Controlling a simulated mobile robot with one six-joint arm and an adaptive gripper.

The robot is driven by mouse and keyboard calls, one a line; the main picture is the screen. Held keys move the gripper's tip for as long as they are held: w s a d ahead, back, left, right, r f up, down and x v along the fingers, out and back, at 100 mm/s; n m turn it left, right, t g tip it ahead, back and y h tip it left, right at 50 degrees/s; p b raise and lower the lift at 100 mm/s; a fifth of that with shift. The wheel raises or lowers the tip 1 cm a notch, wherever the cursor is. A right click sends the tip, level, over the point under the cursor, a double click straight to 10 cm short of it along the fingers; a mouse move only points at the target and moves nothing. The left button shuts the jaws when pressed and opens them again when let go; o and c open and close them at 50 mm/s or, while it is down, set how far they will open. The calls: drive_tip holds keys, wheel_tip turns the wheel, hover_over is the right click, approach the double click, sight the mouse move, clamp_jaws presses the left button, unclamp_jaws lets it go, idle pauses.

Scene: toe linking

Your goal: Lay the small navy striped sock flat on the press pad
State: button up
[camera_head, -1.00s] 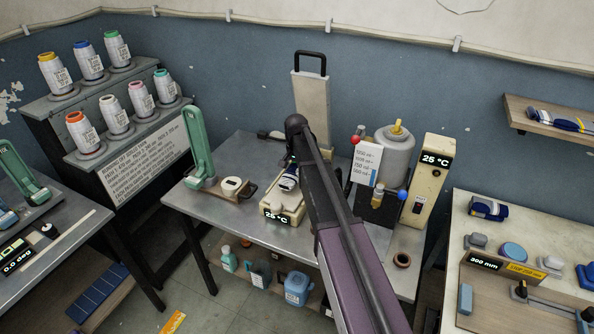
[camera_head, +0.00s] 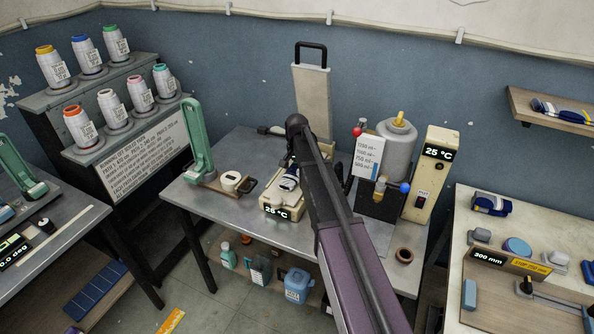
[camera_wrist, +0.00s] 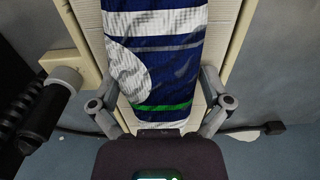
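The navy striped sock (camera_wrist: 160,55), with white, grey and green bands, lies lengthwise over the cream ribbed press pad (camera_wrist: 88,14) in the wrist view. It looks mostly flat with light wrinkles, and its far end is out of that picture. In the head view the sock (camera_head: 288,183) shows small on the press, partly hidden by my arm. My gripper (camera_wrist: 159,72) is open, with one finger at each side of the sock. I cannot tell whether the fingers touch the sock or pad.
The press lid (camera_head: 312,95) stands raised behind the pad. A green lever stand (camera_head: 197,150) is left of the press; a grey tank (camera_head: 393,150) and a cream control box (camera_head: 428,180) are to its right. Another navy sock (camera_head: 490,204) lies on the right-hand table.

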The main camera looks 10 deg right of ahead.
idle(0.4)
wheel_tip(320, 180, up, 7)
drive_tip(key=p, duration=0.7)
idle(0.7)
drive_tip(key=s+a+n, duration=0.1)
drive_tip(key=s+n, duration=0.6)
drive_tip(key=s, duration=2.2)
